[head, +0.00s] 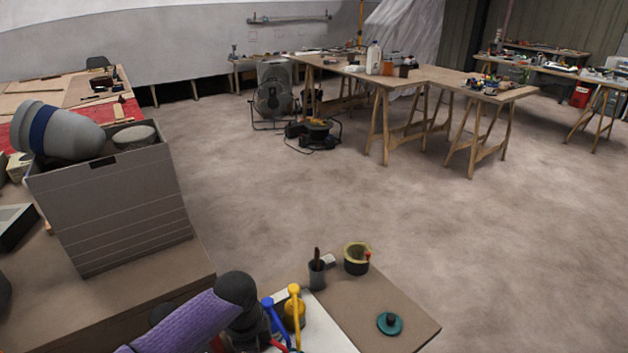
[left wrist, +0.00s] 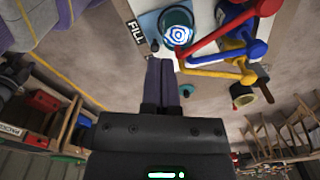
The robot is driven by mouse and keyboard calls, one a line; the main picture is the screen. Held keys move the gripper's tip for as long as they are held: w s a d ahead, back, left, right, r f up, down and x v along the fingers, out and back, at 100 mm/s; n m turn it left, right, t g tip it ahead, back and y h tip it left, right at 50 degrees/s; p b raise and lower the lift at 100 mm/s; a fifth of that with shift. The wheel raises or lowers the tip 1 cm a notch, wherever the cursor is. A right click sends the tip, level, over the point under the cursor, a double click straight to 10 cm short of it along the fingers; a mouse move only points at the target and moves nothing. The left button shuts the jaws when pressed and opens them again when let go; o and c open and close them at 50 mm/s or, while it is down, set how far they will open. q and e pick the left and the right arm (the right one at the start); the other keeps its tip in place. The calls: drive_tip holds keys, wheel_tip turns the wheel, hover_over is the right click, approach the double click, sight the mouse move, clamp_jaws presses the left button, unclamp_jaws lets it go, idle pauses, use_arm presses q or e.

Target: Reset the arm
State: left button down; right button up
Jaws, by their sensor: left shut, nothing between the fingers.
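My left arm, in a purple sleeve with a dark wrist, comes in at the bottom of the head view and reaches over the near bench. My left gripper (left wrist: 161,63) shows in the left wrist view with its two dark fingers together and nothing between them. Its fingertips cannot be made out in the head view. Beside the wrist, a stand with blue, yellow and red arms (head: 293,308) is partly hidden by it; it also shows in the left wrist view (left wrist: 240,62). My right gripper is in neither view.
A dark cup (head: 317,275), a tape roll (head: 357,258) and a teal round piece (head: 389,323) sit on the near bench (head: 375,298). A tall grey crate (head: 115,205) stands left. A "FILL" label (left wrist: 136,33) and a teal-rimmed jar (left wrist: 177,26) lie by the fingers. Open floor lies beyond.

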use_arm(q)
drive_tip(key=s+a+f+n, duration=0.1)
drive_tip(key=s+f+n, duration=0.1)
drive_tip(key=f, duration=0.4)
drive_tip(key=s+a+f+n, duration=0.1)
drive_tip(key=s+f+n, duration=0.2)
drive_tip(key=s+f, duration=0.2)
drive_tip(key=s+a+f+n+t, duration=0.1)
drive_tip(key=s+f+n, duration=0.2)
drive_tip(key=f, duration=0.3)
drive_tip(key=shift+s+a+f, duration=0.1)
drive_tip(key=shift+s+f, duration=0.25)
drive_tip(key=shift+s, duration=0.35)
drive_tip(key=s+a+f+n, duration=0.1)
drive_tip(key=s+f+n, duration=0.2)
drive_tip(key=s, duration=0.9)
drive_tip(key=s+a+f+n, duration=0.2)
drive_tip(key=s+f, duration=0.2)
drive_tip(key=s, duration=0.9)
drive_tip(key=shift+a+n+g, duration=0.25)
drive_tip(key=shift+n+g, duration=0.05)
drive_tip(key=shift+n, duration=0.1)
